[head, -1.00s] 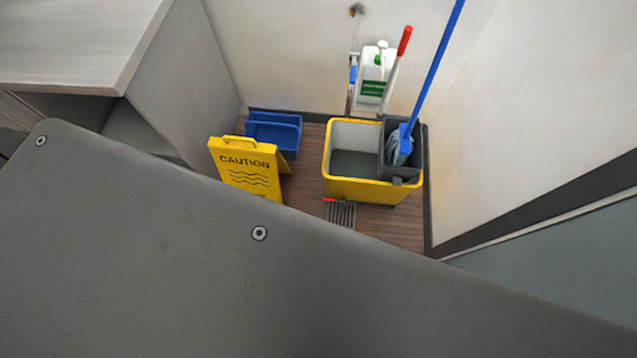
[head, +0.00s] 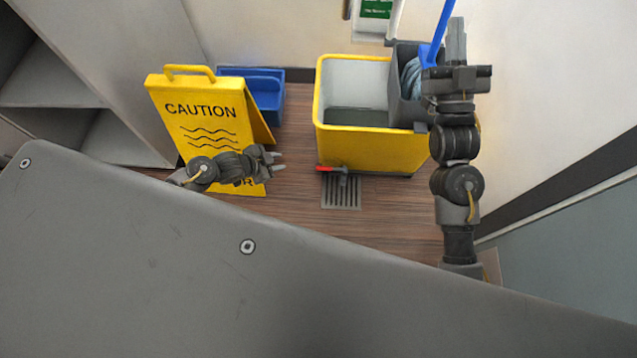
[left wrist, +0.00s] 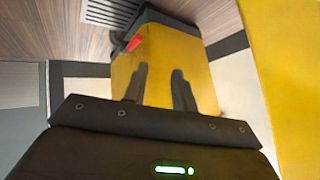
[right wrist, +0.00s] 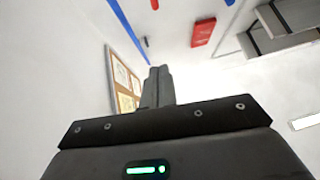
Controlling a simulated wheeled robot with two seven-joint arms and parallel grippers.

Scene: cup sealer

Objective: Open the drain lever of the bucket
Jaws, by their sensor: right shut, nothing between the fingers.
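The yellow mop bucket (head: 370,149) stands on the floor against the back wall. Its drain lever (head: 331,169) has a red handle and sits low on the front, lying roughly level and pointing left. The lever also shows in the left wrist view (left wrist: 134,43), on the bucket's side (left wrist: 165,65). My left gripper (head: 281,161) is open and empty, left of the lever and apart from it, in front of the caution sign. Its two fingers show spread in the left wrist view (left wrist: 159,88). My right gripper (head: 456,38) is shut and empty, raised upright by the bucket's right side.
A floor drain grate (head: 341,192) lies below the lever. The yellow caution sign (head: 197,115) stands to the left, with a blue bin (head: 262,92) behind it. A grey wringer (head: 402,95) with a blue-handled mop sits in the bucket's right part.

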